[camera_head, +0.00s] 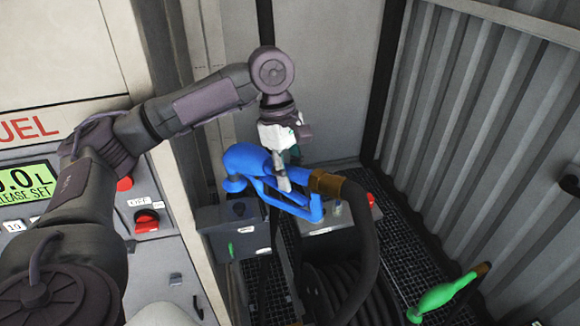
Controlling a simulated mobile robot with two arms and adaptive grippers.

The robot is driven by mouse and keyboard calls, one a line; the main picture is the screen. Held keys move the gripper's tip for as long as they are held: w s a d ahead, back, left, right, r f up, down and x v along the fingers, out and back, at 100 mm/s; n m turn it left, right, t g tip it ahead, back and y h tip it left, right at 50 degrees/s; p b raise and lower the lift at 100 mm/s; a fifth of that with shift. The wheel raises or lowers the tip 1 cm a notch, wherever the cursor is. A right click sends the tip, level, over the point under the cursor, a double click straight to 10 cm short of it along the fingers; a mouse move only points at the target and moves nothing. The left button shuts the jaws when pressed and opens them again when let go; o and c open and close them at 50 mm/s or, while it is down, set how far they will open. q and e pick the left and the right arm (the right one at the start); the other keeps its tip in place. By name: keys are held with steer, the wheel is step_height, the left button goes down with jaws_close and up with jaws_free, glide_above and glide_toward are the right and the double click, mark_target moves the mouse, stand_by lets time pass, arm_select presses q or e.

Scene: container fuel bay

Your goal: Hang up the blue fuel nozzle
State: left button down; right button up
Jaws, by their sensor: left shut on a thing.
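The blue fuel nozzle (245,161) is in the middle of the head view, held in the air above the grey boxes and the hose reel. My left gripper (283,182) reaches down on it from above and is shut on it. A brass-coloured fitting (325,183) joins the nozzle to a thick dark hose (368,240), which curves down to the right. The gripper's far finger is partly hidden. My right gripper is not in view.
A green nozzle (440,296) is at the lower right. A fuel panel with a green display (27,184) and red knobs (146,221) stands left. A hose reel (345,290) lies below. The corrugated wall (490,130) bounds the right side.

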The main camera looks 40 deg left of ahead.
arm_select(q)
steer(key=shift+a+x, duration=0.25)
steer(key=shift+x, duration=0.9)
steer(key=shift+f, duration=0.1)
steer(key=c, duration=0.7)
jaws_free()
steer(key=shift+c, duration=0.2)
steer(key=shift+s, duration=0.1)
steer(key=v, duration=1.2)
steer(key=shift+d, duration=0.1)
